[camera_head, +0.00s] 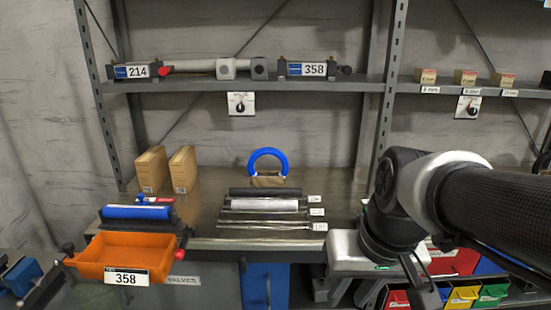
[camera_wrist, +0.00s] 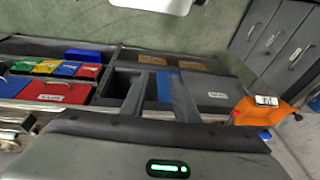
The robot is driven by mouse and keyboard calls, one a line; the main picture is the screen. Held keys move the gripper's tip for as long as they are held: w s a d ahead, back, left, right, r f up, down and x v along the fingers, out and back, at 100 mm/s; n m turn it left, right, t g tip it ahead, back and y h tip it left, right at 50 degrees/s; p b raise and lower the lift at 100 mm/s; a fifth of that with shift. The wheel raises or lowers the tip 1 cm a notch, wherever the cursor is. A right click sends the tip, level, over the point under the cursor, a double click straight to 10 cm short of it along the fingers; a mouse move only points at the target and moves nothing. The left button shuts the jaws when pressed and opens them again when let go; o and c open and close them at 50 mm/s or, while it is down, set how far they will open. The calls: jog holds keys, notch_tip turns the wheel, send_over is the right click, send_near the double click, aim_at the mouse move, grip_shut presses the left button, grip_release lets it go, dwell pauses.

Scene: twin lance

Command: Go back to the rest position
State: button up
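My gripper shows in the wrist view (camera_wrist: 155,92) as two dark fingers standing apart. Nothing is held between them; a blue panel (camera_wrist: 163,86) shows beyond the gap. In the head view my black and white arm (camera_head: 480,205) comes in from the right and its wrist bends down in front of the bench's right part. Only part of my gripper shows there, low in the picture, and its fingertips are hard to make out.
An orange tray (camera_head: 125,250) labelled 358 sits at left. Rods (camera_head: 265,205) and a blue ring (camera_head: 268,160) rest on the bench. The shelf above (camera_head: 300,87) holds units labelled 214 and 358. Coloured bins (camera_head: 463,296) are below my arm. Space above the bench's middle is clear.

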notch_tip(320, 180, up, 19)
jog(key=s+d+t+h+p, duration=0.1)
jog(key=s+d+t+p, duration=0.1)
jog(key=p, duration=1.2)
jog(key=shift+s+t+p, duration=0.35)
jog(key=shift+t+p, duration=0.05)
